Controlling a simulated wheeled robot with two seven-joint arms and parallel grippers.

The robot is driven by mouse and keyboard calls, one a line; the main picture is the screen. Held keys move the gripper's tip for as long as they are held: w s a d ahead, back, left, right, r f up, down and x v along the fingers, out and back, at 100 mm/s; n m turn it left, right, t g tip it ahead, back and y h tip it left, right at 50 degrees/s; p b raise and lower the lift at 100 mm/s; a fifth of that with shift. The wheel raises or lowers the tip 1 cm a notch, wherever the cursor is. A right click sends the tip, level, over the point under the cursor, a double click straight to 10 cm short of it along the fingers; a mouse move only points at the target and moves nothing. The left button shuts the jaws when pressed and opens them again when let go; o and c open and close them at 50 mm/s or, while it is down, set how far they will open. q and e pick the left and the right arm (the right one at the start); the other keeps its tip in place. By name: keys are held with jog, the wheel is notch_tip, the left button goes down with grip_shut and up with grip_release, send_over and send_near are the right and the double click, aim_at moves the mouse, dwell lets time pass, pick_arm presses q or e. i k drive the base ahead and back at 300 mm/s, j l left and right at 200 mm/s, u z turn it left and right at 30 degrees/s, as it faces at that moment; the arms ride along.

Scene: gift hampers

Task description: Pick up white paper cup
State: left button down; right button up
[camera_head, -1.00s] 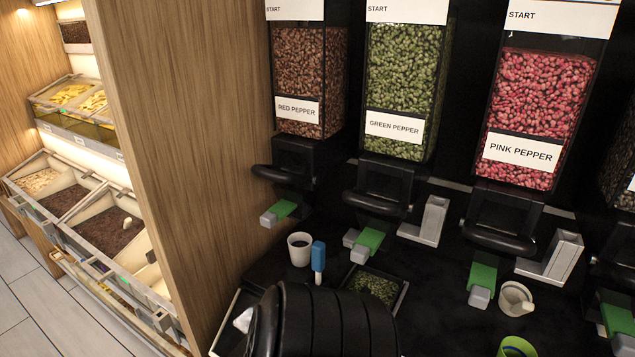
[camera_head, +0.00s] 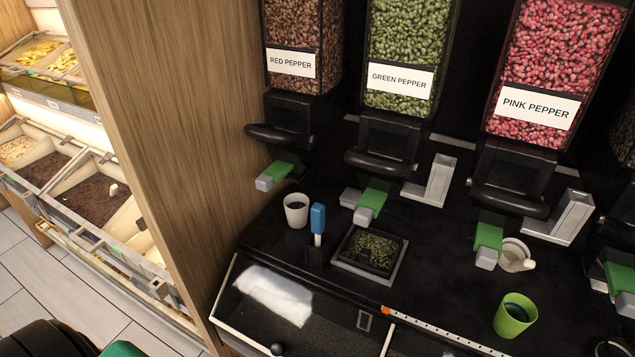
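The white paper cup (camera_head: 296,211) stands upright on the black counter, under the red pepper dispenser and beside the wooden partition. Its inside looks dark. A blue-handled tool (camera_head: 318,222) stands just to its right. No gripper touches the cup. A dark rounded part with a green patch shows at the bottom left corner and seems to be part of my arm. No gripper fingers can be seen in the head view.
A tray of green pepper (camera_head: 369,253) sits right of the cup. A white mug (camera_head: 516,255) and a green cup (camera_head: 515,315) stand further right. Green-handled dispenser spouts overhang the counter. The wooden partition (camera_head: 180,150) closes off the left.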

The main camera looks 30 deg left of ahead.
aim_at(296, 204)
jog(key=u, duration=1)
